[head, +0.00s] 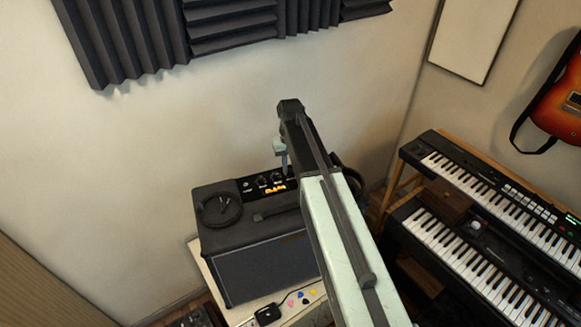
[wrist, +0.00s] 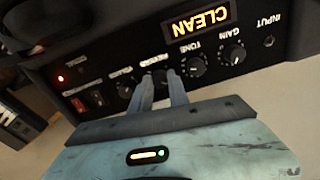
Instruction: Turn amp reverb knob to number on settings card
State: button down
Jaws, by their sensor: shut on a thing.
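The amp (head: 265,268) is a dark box on a light-topped stand, with a black control panel along its top. The wrist view shows that panel (wrist: 97,76) close up and tilted, with a lit CLEAN display (wrist: 200,22). My gripper (wrist: 160,80) is at the panel, its two fingers shut on the reverb knob (wrist: 160,76) between the tone knob (wrist: 193,66) and the volume knob. The fingers hide most of the reverb knob, so its pointer cannot be read. In the head view my gripper (head: 283,160) is over the back of the amp. I see no settings card I can identify.
A coiled cable (head: 219,209) lies on the amp's top. Coloured picks (head: 303,297) and a small black object (head: 267,314) lie on the stand. Two keyboards (head: 490,215) stand at right, with a guitar (head: 560,105) on the wall. Acoustic foam (head: 230,25) hangs above.

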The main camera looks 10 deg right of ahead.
aim_at(290, 169)
jog(key=shift+m, duration=1.9)
jog(key=c, duration=1.3)
grip_release()
jog(key=shift+o, duration=0.2)
jog(key=shift+r, duration=0.1)
notch_tip(290, 169, up, 8)
jog(key=p, duration=0.8)
jog(key=shift+f, duration=0.2)
